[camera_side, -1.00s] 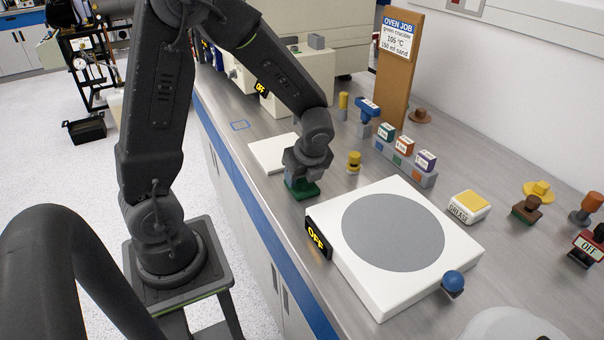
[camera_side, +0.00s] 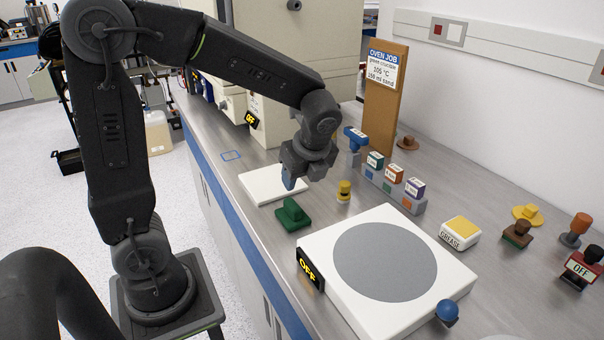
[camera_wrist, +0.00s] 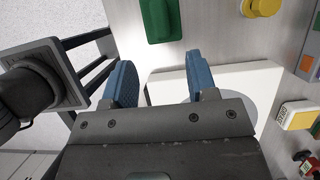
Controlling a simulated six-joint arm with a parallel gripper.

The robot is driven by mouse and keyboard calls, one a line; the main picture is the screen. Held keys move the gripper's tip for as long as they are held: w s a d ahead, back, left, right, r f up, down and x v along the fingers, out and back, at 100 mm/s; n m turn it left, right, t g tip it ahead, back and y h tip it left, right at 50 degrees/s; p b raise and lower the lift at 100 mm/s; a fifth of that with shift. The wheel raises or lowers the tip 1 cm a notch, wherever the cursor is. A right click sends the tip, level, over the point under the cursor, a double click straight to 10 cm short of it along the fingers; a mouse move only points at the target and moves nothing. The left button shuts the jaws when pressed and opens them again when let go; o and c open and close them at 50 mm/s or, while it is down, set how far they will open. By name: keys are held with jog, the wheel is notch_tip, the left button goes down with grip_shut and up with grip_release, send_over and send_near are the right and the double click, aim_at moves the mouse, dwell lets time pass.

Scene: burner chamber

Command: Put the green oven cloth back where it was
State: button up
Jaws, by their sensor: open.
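The green oven cloth (camera_side: 292,215) is a green block with a raised grip on top. It lies flat on the bench between the white slab and the hotplate, near the blue front edge. It also shows at the top of the wrist view (camera_wrist: 161,18). My gripper (camera_side: 290,183) is above the bench over the near side of the white slab, higher than the cloth and apart from it. In the wrist view its two blue fingers (camera_wrist: 158,85) stand wide apart with nothing between them.
A white hotplate (camera_side: 318,235) with an OFF sign stands right of the cloth. A white slab (camera_side: 258,186) lies behind it. A yellow-topped weight (camera_side: 344,192) stands close by. A rack of labelled blocks (camera_side: 408,200) stands to the right.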

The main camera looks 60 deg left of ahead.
jog(key=s+d+r+n+t+h, duration=0.2)
jog(key=s+n, duration=0.4)
jog(key=n, duration=0.3)
jog(key=s+d+r+n+t+h, duration=0.2)
jog(key=s+d+r+n+t, duration=0.1)
jog(key=n, duration=0.6)
jog(key=s+d+r, duration=0.1)
jog(key=s+d, duration=0.1)
jog(key=d, duration=0.1)
jog(key=shift+s+d+r+t+h, duration=0.25)
jog(key=shift+s+r+t+h, duration=0.05)
jog(key=shift+s+r, duration=0.1)
